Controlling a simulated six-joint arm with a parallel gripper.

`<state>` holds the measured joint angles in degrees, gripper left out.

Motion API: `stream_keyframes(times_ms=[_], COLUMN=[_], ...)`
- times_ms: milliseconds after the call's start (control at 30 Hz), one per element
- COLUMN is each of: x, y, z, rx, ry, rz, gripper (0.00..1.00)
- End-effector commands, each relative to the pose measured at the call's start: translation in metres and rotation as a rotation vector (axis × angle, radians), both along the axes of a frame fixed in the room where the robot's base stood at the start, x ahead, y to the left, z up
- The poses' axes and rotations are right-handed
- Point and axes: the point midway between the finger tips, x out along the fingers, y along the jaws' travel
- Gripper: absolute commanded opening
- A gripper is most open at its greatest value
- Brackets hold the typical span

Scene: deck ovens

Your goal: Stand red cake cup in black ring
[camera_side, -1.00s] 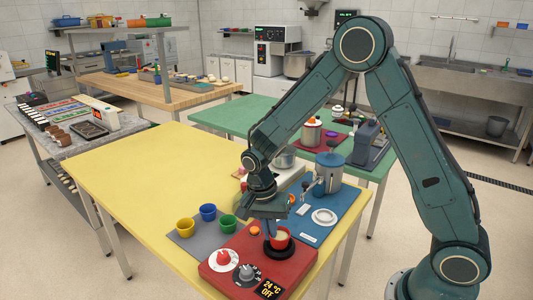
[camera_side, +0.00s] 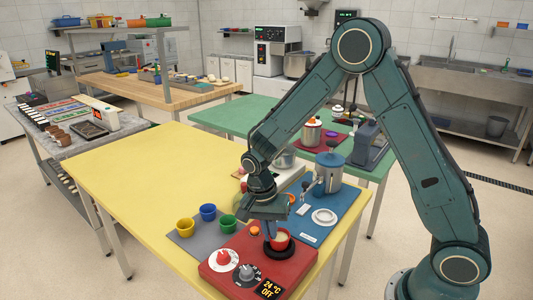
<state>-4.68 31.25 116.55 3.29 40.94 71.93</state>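The red cake cup (camera_side: 281,242), with pale contents, is upright at the black ring (camera_side: 287,254) on the red heating unit (camera_side: 240,262). The cup hides the ring's middle, so I cannot tell whether its base touches down inside it. My gripper (camera_side: 272,232) points down at the cup's left side, shut on its wall as far as I can see. The fingertips are small and partly hidden by the cup.
Yellow (camera_side: 185,224), blue (camera_side: 208,212) and green (camera_side: 228,223) cups stand on a grey mat left of my gripper. A blue mat (camera_side: 318,234) on the right holds a white saucer (camera_side: 324,217) and a blue-lidded pot (camera_side: 330,175). The yellow table (camera_side: 130,170) is clear at left.

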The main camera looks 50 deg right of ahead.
Motion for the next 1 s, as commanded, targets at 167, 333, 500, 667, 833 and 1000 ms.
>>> stream_keyframes(times_ms=[167, 333, 500, 667, 833, 1000], x=[-0.0003, -0.0003, -0.0003, 0.0001, 0.0005, 0.0013], y=[0.0000, 0.0000, 0.0000, 0.0001, 0.0003, 0.0005], z=[-0.0027, -0.0052, -0.0078, -0.0074, -0.0073, -0.0036], rx=[0.001, 0.000, 0.001, 0.000, 0.001, 0.001], ry=[0.001, 0.002, 0.001, 0.000, -0.001, -0.002], rz=[0.000, 0.000, 0.000, 0.000, 0.001, 0.001], gripper=[0.00, 0.00, 0.00, 0.13, 0.13, 0.13])
